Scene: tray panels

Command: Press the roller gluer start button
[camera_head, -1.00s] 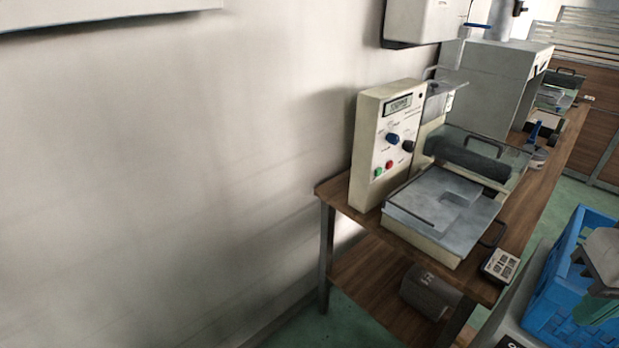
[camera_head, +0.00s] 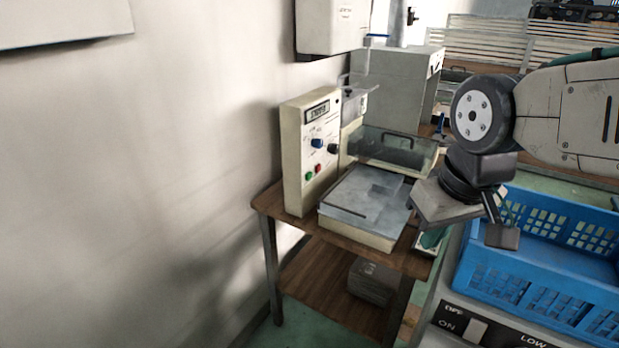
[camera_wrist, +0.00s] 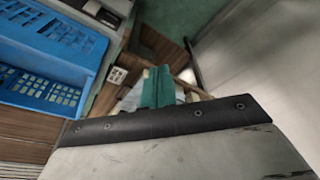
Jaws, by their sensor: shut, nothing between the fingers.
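The roller gluer stands on a wooden bench, its cream control panel (camera_head: 293,165) upright at the left of its flat bed (camera_head: 365,196). The panel front carries a display, dark knobs, a green button (camera_head: 309,176) and a red button (camera_head: 318,168). No label on the buttons is readable. The buttons cannot be made out in the wrist view.
A blue crate (camera_head: 540,290) stands at the right on a grey machine with an ON/OFF switch (camera_head: 476,331). A clear-covered roller (camera_head: 395,150) sits behind the bed. A white box (camera_head: 333,25) hangs on the wall above. Space left of the bench is clear.

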